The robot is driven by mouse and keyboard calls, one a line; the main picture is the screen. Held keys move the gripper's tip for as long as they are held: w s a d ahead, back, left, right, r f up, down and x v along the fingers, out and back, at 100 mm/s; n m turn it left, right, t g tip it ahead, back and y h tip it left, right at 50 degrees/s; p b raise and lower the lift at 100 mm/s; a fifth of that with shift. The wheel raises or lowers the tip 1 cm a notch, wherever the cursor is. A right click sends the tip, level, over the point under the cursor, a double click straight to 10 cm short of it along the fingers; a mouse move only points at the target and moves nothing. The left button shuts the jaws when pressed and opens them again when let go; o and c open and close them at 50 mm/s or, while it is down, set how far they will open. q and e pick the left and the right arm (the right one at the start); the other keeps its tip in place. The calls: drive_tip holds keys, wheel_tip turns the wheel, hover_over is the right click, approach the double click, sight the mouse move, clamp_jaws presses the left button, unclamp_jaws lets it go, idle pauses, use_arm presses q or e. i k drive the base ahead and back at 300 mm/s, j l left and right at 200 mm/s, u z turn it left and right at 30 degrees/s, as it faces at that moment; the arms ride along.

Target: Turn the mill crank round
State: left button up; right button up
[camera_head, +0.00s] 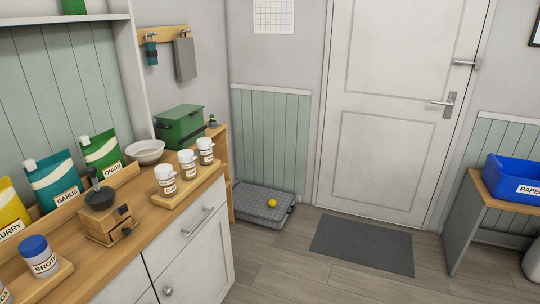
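The mill (106,228) stands on the wooden counter (165,216) at the left. It has a wooden box base with a small drawer and knob, and a dark bowl-shaped top (99,197). A thin dark upright part with a grip (93,177) rises above the top and looks like the crank; its arm is too small to make out clearly. Neither of my grippers is in view, and nothing is touching the mill.
Garlic (54,181) and onion (102,152) pouches stand behind the mill. A blue-lidded broth jar (37,258) is at its front left. Several white-lidded jars (188,164) on a board and a white bowl (145,152) stand to its right.

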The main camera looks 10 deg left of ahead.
sight(92, 170)
drive_tip(key=i+u, duration=0.1)
drive_tip(key=u, duration=0.35)
drive_tip(key=i+u, duration=0.15)
drive_tip(key=u, duration=0.25)
drive_tip(key=i+u, duration=0.1)
drive_tip(key=u, duration=0.35)
